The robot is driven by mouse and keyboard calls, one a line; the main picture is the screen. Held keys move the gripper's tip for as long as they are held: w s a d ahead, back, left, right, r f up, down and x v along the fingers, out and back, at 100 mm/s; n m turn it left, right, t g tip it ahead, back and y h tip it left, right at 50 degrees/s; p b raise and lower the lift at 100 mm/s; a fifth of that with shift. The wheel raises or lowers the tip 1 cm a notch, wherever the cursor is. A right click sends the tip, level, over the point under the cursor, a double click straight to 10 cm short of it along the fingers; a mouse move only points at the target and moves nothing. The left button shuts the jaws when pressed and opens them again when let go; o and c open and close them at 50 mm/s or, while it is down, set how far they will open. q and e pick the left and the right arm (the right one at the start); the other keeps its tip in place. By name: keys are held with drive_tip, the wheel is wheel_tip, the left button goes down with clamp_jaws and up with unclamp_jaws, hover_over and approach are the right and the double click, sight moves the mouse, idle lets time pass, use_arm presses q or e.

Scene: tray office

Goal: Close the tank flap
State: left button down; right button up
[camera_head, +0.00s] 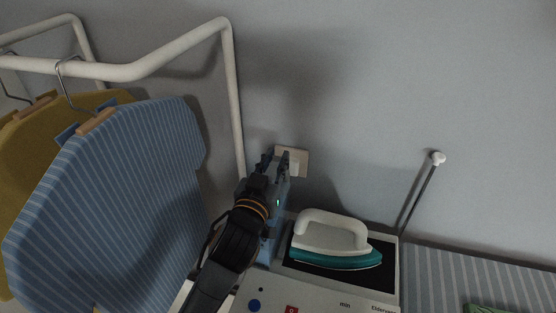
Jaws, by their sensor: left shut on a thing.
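The ironing station (330,290) stands at the bottom centre, with a pale front panel. A blue-grey tank part (269,247) is at its left side. The tank flap (284,191) appears as a blue-grey upright piece above it, partly hidden behind my gripper. My left gripper (273,163) reaches up from the bottom and is shut at the flap; its exact contact is hidden. My right gripper is not in view.
An iron (333,242) with a teal base rests on the station's dark plate. A wall socket (297,161) is behind the gripper. A white rail (150,66) with a blue striped shirt (120,200) and a yellow garment (25,150) is at left. A thin rod (420,195) stands at right.

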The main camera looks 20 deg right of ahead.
use_arm(q)
drive_tip(key=shift+s+a+f, duration=0.4)
drive_tip(key=shift+s+f, duration=0.15)
drive_tip(key=shift+f, duration=0.3)
drive_tip(key=c, duration=1.2)
unclamp_jaws()
drive_tip(key=shift+s, duration=0.1)
drive_tip(key=shift+o, duration=0.2)
drive_tip(key=shift+r, duration=0.2)
drive_tip(key=v, duration=1.2)
